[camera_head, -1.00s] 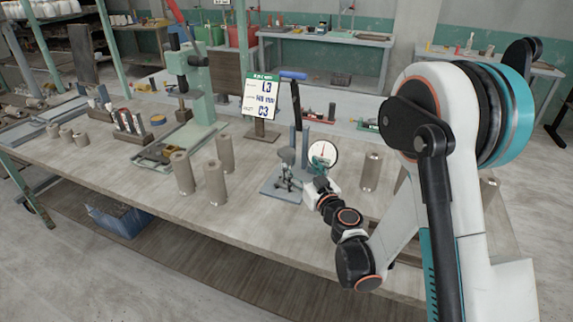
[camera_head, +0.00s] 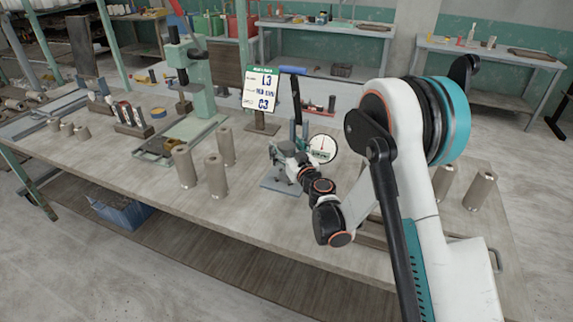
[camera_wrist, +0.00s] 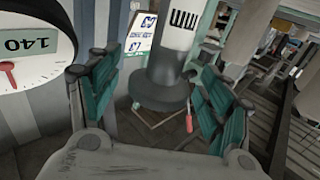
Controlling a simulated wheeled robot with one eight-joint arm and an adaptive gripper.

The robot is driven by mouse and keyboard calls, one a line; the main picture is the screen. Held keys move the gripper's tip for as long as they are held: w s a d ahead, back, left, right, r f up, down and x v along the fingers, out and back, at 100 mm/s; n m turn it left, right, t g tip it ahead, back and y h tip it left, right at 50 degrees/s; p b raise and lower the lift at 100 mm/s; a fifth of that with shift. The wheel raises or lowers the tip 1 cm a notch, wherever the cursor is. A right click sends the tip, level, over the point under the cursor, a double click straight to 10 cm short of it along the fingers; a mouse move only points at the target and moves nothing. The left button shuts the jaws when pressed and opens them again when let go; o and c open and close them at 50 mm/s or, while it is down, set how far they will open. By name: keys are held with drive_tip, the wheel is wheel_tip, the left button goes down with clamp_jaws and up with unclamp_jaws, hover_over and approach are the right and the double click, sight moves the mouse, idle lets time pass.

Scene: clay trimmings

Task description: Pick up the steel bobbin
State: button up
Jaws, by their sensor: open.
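In the wrist view a dark grey flanged piece with a pale marked band, apparently the steel bobbin (camera_wrist: 165,85), stands between my finger pads. The wrist picture is upside down. In the head view my gripper (camera_head: 288,160) is at the grey stand (camera_head: 278,185) beside the round dial, and hides the piece there. I cannot tell contact from these frames.
The white dial (camera_head: 322,149) is close beside my gripper. A sign (camera_head: 262,90) stands behind it. Several taupe cylinders (camera_head: 216,176) stand to the left, and others (camera_head: 481,190) stand at the right. A green press (camera_head: 193,85) is farther back. The front bench strip (camera_head: 255,235) is clear.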

clamp_jaws()
idle(0.3)
